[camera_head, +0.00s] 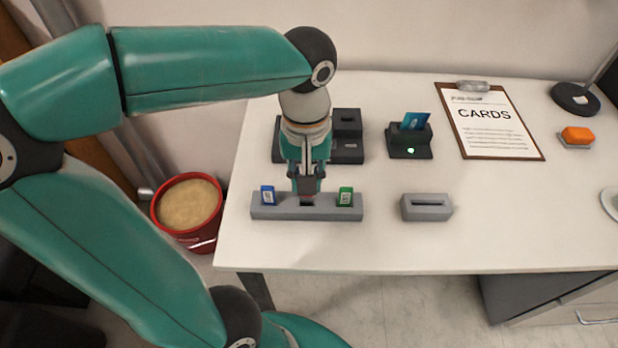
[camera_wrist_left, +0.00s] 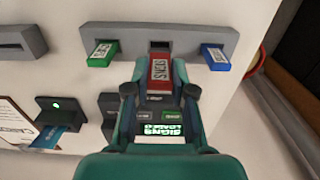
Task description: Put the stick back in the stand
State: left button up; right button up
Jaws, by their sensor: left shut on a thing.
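My left gripper (camera_head: 307,184) points down above the middle of the grey stand (camera_head: 285,212). It is shut on a red stick with a white label reading SIGNS, seen in the left wrist view (camera_wrist_left: 160,66) between the fingertips (camera_wrist_left: 160,90). The stick's far end is close to the stand's dark middle slot (camera_wrist_left: 160,45); I cannot tell whether it touches the stand. A blue stick (camera_head: 268,195) and a green stick (camera_head: 345,196) stand in the slots on either side. The stand also shows in the left wrist view (camera_wrist_left: 185,36). My right gripper is not in view.
A dark device (camera_head: 347,130) is behind my gripper; its screen (camera_wrist_left: 160,131) shows green text. A card reader (camera_head: 410,145) holds a blue card. A grey slotted block (camera_head: 426,207) is right of the stand. A clipboard (camera_head: 490,122) lies further back. A red bin (camera_head: 187,208) is left of the table.

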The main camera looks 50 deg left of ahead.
pick_arm(q)
jog(key=shift+f+b, duration=1.3)
jog(key=shift+f, duration=0.45)
jog(key=o, duration=0.9)
jog(key=shift+r, duration=0.15)
